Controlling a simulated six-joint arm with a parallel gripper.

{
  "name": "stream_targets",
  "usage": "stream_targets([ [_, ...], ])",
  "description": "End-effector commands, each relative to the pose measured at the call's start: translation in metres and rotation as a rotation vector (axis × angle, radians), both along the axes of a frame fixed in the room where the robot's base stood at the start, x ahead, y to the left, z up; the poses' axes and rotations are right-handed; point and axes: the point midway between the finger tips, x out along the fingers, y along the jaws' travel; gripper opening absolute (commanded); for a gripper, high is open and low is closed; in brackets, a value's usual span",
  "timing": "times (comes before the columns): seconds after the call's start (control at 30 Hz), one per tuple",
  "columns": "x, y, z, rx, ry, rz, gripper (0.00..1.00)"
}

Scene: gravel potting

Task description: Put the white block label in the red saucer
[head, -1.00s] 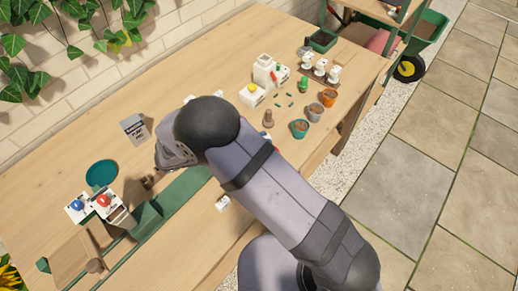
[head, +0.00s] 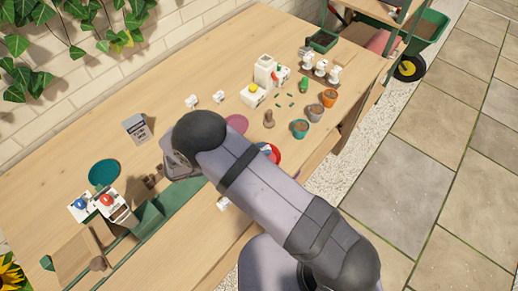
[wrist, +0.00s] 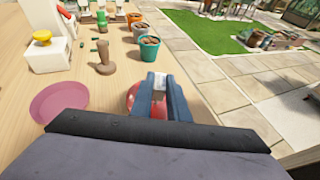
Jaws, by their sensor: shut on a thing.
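My gripper (wrist: 160,100) shows in the wrist view with its two blue-grey fingers shut on a small white block label (wrist: 159,86). The fingers and block are in front of and over the red saucer (wrist: 131,96), which is mostly hidden behind the fingers and the dark gripper body. I cannot tell whether the block touches the saucer. In the head view the red saucer (head: 274,154) shows only in part at the edge of my arm. My arm hides most of the gripper there.
A pink saucer (wrist: 60,101) lies left of the gripper. A brown wooden tool (wrist: 105,58) and small pots (wrist: 149,46) stand beyond. Two small white blocks (head: 191,101) sit near the wall. A teal saucer (head: 103,172) lies at left. The bench's front edge is close.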

Motion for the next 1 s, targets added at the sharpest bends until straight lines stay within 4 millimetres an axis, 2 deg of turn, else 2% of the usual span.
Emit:
stream_targets([
  [0.2, 0.0, 0.0, -0.004, 0.0, 0.0, 0.0, 0.0],
  [0.23, 0.0, 0.0, -0.003, 0.0, 0.0, 0.0, 0.19],
  [0.3, 0.0, 0.0, -0.003, 0.0, 0.0, 0.0, 0.33],
  [0.7, 0.0, 0.001, 0.002, 0.0, 0.0, 0.0, 0.33],
  [1.0, -0.013, 0.034, 0.011, 0.002, -0.003, 0.003, 0.33],
])
